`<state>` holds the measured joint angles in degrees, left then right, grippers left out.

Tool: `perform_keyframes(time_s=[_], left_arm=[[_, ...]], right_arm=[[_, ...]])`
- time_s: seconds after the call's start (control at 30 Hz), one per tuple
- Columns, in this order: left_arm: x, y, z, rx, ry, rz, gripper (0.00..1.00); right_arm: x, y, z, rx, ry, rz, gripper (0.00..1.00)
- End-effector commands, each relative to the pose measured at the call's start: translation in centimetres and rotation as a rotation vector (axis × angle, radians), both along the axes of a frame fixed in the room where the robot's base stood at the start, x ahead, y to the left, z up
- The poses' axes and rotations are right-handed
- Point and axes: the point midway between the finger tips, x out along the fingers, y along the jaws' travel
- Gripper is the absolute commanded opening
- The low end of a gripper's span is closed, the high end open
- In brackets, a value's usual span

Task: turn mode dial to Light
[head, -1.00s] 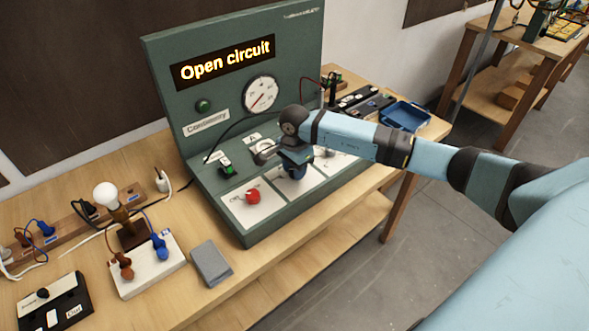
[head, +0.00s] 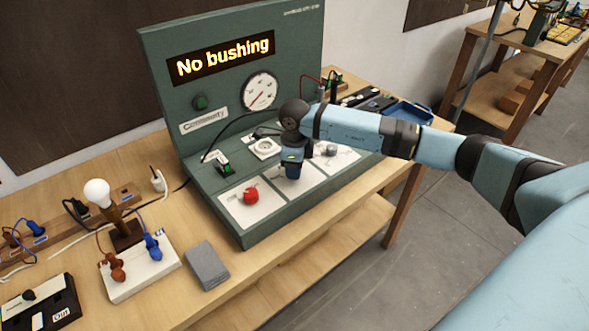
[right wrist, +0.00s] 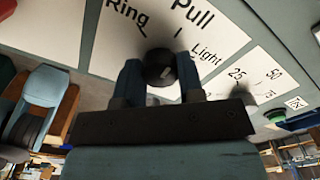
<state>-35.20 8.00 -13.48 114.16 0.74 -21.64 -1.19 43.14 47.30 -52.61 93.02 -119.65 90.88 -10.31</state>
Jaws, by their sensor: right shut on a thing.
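The mode dial (right wrist: 160,66) is a dark round knob on a white plate (right wrist: 125,45) labelled Ring, Pull and Light. My right gripper (right wrist: 159,80) is shut on it, with one blue finger on each side. A small pale mark shows on the knob, but I cannot tell which label it points to. In the head view my right gripper (head: 292,173) points down at the middle white plate of the green test bench (head: 225,150) and hides the dial. The bench display (head: 222,57) reads "No bushing". My left gripper is in neither view.
A red knob (head: 250,194) sits left of my right gripper and a grey knob (head: 328,149) sits right of it. A black cable crosses behind the wrist. A lamp (head: 97,193) and a grey block (head: 207,265) stand on the table at left.

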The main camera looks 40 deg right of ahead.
Motion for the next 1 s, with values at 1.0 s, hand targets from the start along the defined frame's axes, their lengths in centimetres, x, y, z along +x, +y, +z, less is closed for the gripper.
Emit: perform_keyframes(time_s=[1.0], left_arm=[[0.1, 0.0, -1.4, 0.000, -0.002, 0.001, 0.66]], right_arm=[[0.1, -0.1, 0.1, 0.000, -0.001, -0.920, 0.12]])
